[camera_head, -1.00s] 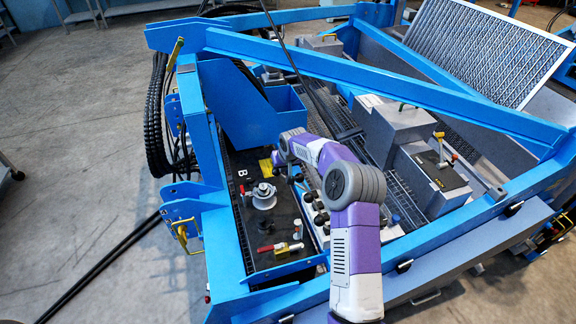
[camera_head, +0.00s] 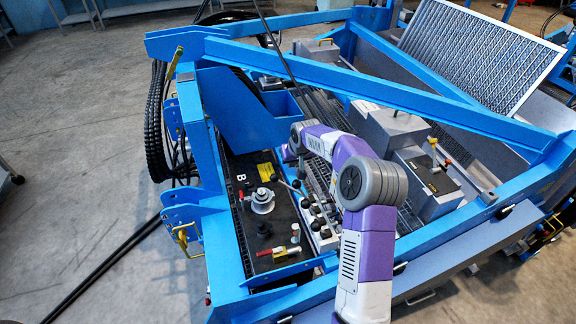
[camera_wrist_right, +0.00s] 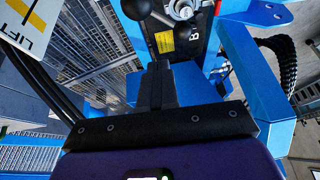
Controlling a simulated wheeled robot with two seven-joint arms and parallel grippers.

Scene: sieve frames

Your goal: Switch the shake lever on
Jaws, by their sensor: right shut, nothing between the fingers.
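My right gripper (camera_head: 291,156) hangs from my purple and white arm beside the row of black-knobbed levers (camera_head: 313,213) on the machine's control panel. It is shut and empty. In the right wrist view its dark closed fingers (camera_wrist_right: 157,72) point toward a black ball-knob lever (camera_wrist_right: 137,8), with no clear contact. I cannot tell which lever is the shake lever; no label naming it is readable. A white plate reading "LIFT" (camera_wrist_right: 27,22) shows at the left of the wrist view. My left gripper is not in view.
A black plate (camera_head: 262,225) left of the levers carries a round silver valve (camera_head: 262,201) and a red-handled valve (camera_head: 278,252). Grey boxes (camera_head: 390,128) stand to the right. Black hoses (camera_head: 157,120) hang at the left.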

